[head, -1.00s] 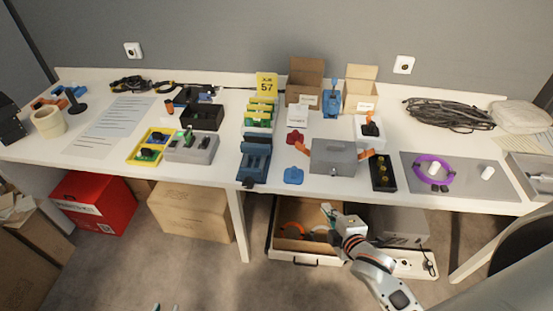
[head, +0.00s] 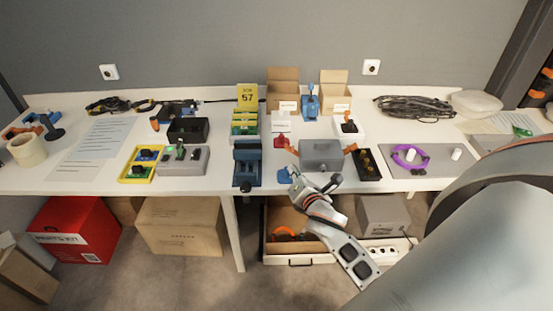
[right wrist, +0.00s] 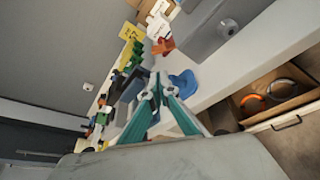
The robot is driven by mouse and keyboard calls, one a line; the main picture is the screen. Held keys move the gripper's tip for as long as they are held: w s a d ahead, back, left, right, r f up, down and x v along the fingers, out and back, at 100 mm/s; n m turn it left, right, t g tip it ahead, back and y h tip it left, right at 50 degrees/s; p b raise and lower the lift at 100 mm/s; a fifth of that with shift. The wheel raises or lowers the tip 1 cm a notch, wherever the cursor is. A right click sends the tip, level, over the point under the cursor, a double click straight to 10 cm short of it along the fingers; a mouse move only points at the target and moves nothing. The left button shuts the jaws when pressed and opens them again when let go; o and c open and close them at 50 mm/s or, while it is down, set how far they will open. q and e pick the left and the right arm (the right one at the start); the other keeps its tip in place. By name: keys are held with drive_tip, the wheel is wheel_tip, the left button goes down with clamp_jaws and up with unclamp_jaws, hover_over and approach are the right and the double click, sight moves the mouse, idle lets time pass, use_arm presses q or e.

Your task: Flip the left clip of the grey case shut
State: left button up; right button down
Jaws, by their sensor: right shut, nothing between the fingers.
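The grey case (head: 321,152) stands near the table's front edge. Its left orange clip (head: 292,150) sticks out to the left, swung away from the case wall; its right orange clip (head: 350,149) also sticks out. In the right wrist view the case (right wrist: 205,32) is at the top and the left clip (right wrist: 163,46) is beside it. My right gripper (head: 294,173) is at the table's front edge, in front of the case's left part, apart from the clip. Its teal fingers (right wrist: 158,84) are together and empty. My left gripper is out of view.
A blue part (head: 285,173) lies by my right fingers, and a red part (head: 281,140) lies behind the left clip. A blue vise-like fixture (head: 247,162) stands to the left. A black tray (head: 367,163) stands right of the case. An open drawer (head: 290,258) is below.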

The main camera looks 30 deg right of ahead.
sight(293, 150)
drive_tip(key=shift+w+r, duration=0.1)
drive_tip(key=shift+d, duration=0.1)
drive_tip(key=b+x, duration=0.1)
drive_tip(key=x, duration=0.9)
